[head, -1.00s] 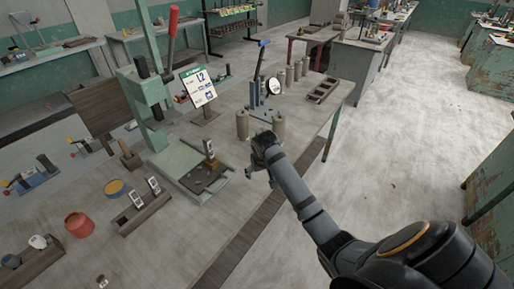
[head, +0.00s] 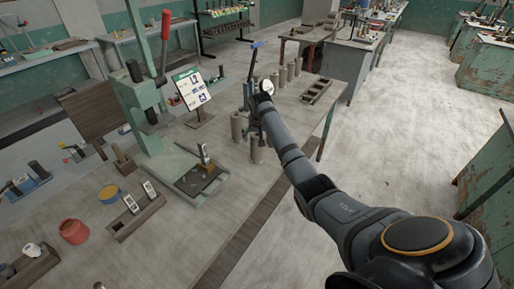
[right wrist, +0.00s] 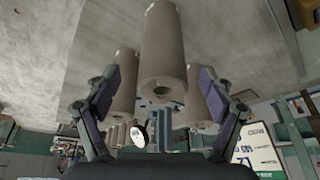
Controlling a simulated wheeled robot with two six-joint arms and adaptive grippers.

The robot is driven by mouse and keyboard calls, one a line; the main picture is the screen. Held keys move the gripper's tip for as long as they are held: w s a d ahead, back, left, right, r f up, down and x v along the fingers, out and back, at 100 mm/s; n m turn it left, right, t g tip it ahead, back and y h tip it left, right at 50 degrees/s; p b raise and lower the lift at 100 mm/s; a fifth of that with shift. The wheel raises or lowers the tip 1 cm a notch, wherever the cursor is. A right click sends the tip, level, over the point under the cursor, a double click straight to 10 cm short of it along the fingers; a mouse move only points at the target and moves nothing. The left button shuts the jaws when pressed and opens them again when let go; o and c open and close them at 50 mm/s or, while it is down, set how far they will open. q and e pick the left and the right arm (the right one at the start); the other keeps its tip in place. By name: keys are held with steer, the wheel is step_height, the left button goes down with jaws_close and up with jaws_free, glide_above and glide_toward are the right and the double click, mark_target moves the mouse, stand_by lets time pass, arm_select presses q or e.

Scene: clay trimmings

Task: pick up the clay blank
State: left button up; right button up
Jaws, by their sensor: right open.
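Several grey-brown clay blanks, upright cylinders with a hole in one end, stand on the workbench. In the head view one (head: 238,127) is left of my right forearm and another (head: 257,149) is nearer, just below the forearm. My right gripper (head: 258,102) is beyond this nearer blank, and its fingers are mostly hidden by the arm. In the right wrist view, seen upside down, my right gripper (right wrist: 155,88) is open and empty. A large blank (right wrist: 162,55) shows in line with the gap between its fingers, apart from both. My left gripper is not in view.
A green press (head: 150,110) and a sign (head: 194,88) stand left of the gripper. More blanks (head: 283,77) and a dark slotted tray (head: 316,91) are behind it. A blue-handled device (head: 252,65) stands close beyond it.

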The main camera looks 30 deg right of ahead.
mark_target(257, 148)
steer(key=shift+w+p+x, duration=0.15)
steer(key=shift+p+x, duration=0.1)
steer(key=shift+x, duration=1.05)
steer(key=shift+w+p+x, duration=0.15)
steer(key=shift+p+x, duration=0.1)
steer(key=shift+x, duration=1.1)
steer(key=shift+r, duration=0.1)
steer(key=shift+s, duration=0.1)
steer(key=shift+a+r, duration=0.1)
steer(key=shift+c, duration=1.3)
steer(key=c, duration=1.4)
jaws_close()
steer(key=shift+r, duration=0.15)
